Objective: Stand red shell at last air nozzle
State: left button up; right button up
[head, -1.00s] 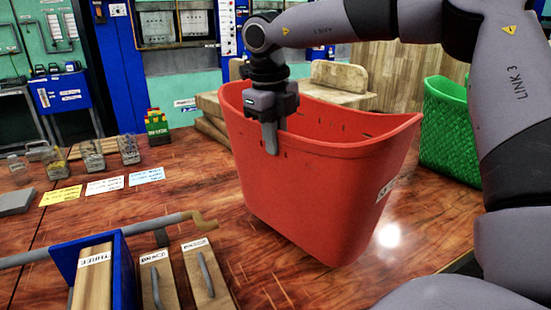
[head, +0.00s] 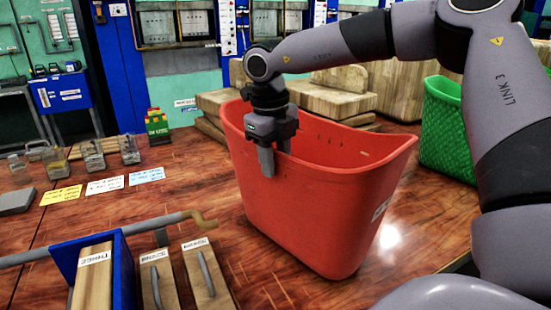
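The red shell (head: 310,205) is a tall, open-topped red tub with a white label on its right side. It stands roughly upright over the wooden table, right of the middle; whether its base touches the table is hard to tell. My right gripper (head: 270,160) points down at the rim's near left part and is shut on the wall, one finger showing outside; the inner finger is mostly hidden. A grey pipe with a bent brass end (head: 203,220) lies left of the shell; I cannot tell if it is an air nozzle. My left gripper is out of view.
A green woven basket (head: 447,130) stands right of the shell. Wooden blocks (head: 335,92) are behind it. A blue holder (head: 122,275) and handled wooden boards (head: 207,270) are at front left. Glass jars (head: 93,155) and coloured cards (head: 104,186) lie further left.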

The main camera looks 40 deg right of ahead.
jog(key=shift+r, duration=0.1)
notch_tip(320, 180, up, 12)
jog(key=a, duration=0.1)
jog(key=shift+a, duration=0.2)
dwell(0.7)
